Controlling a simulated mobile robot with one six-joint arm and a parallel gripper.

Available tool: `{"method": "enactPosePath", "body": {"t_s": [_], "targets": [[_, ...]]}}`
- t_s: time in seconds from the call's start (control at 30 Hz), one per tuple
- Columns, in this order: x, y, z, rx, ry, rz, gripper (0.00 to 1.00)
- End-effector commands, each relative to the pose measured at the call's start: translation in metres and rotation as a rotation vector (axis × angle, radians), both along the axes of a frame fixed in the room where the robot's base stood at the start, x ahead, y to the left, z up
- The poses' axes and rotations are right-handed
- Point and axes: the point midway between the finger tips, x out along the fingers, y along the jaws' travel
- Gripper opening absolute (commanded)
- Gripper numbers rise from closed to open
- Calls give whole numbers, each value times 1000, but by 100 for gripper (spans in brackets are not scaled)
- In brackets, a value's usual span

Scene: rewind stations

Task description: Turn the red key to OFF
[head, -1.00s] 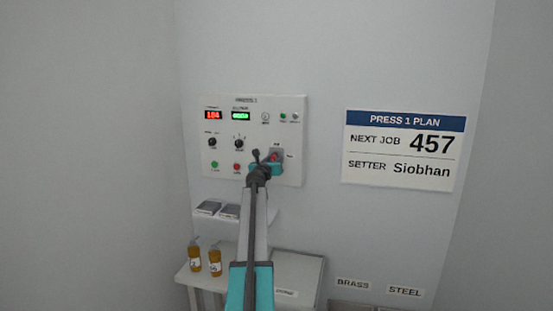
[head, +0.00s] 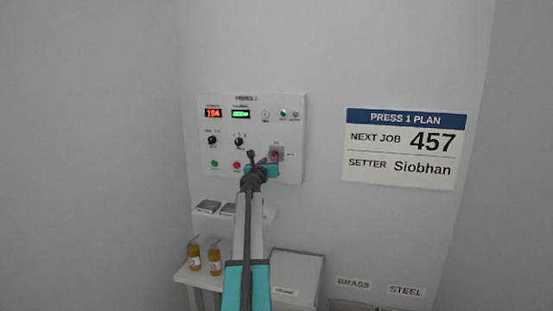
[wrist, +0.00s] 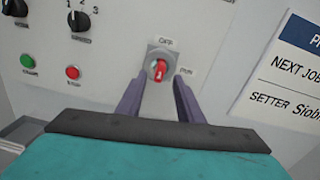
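The red key (wrist: 158,70) sits in a grey square switch plate (wrist: 151,56) on the white control panel (head: 295,120). In the wrist view the key stands nearly upright in the picture. The label OFF is above it and RUN is to its right. In the head view the key (head: 275,156) shows just past the end of my arm. My gripper (wrist: 157,98) is open, its two fingers apart, one on each side below the key. Nothing is between the fingers, and they appear not to touch the key.
A green button (wrist: 27,61) and a red button (wrist: 72,72) are left of the key, with black knobs (wrist: 79,20) above. A plan sign (head: 404,148) hangs at right. Below are a small shelf (head: 268,214) and a table with amber bottles (head: 214,260).

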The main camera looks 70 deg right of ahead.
Motion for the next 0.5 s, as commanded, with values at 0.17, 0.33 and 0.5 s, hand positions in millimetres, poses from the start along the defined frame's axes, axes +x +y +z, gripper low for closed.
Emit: {"method": "enactPosePath", "body": {"t_s": [0.17,0.33,0.5], "targets": [[-3,21,-2,0,-1,-1,34],[-4,38,-2,0,-1,-1,34],[-5,56,-2,0,0,0,34]]}}
